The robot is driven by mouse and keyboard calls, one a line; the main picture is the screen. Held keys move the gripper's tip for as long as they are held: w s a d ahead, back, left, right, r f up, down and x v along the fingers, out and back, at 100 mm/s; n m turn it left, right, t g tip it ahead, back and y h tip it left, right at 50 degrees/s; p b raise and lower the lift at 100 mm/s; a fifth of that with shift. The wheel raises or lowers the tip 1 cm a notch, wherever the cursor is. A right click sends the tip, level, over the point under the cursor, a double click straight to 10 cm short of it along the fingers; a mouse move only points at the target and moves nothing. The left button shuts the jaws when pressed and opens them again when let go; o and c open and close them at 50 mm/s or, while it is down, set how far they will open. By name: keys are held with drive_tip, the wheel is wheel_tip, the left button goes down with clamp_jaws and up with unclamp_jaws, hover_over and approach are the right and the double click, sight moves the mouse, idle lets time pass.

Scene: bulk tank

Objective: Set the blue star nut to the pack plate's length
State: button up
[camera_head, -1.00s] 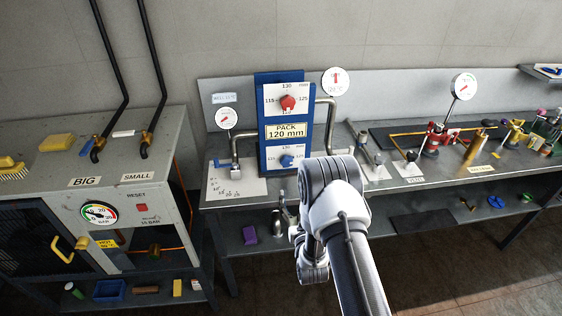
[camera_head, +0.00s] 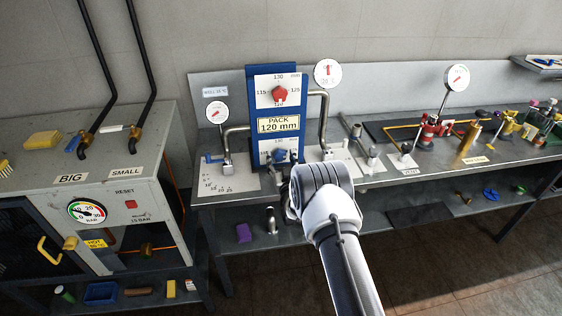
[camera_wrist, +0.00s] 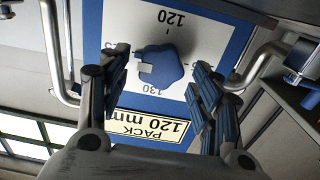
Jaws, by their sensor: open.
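The blue star nut (camera_wrist: 165,68) sits on the lower white dial of the blue pack frame (camera_wrist: 236,48). It also shows in the head view (camera_head: 279,155), partly covered by my gripper. The wrist view is upside down. A pale tab on the nut points to picture left; the figure there is partly hidden. The dial shows 120 at picture top and 130 at picture bottom. The pack plate (camera_wrist: 152,125) reads PACK 120 mm, as in the head view (camera_head: 282,124). My gripper (camera_wrist: 161,62) is open, its fingers on either side of the nut; contact cannot be told.
A red star nut (camera_head: 279,94) sits on the upper dial. Bent grey pipes (camera_head: 322,118) flank the frame, with round gauges (camera_head: 327,73) nearby. The bench (camera_head: 235,182) carries tools and fittings to the right. A grey cabinet (camera_head: 150,165) stands left.

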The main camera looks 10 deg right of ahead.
drive_tip(key=shift+w, duration=0.3)
drive_tip(key=shift+c, duration=0.4)
drive_tip(key=c, duration=1)
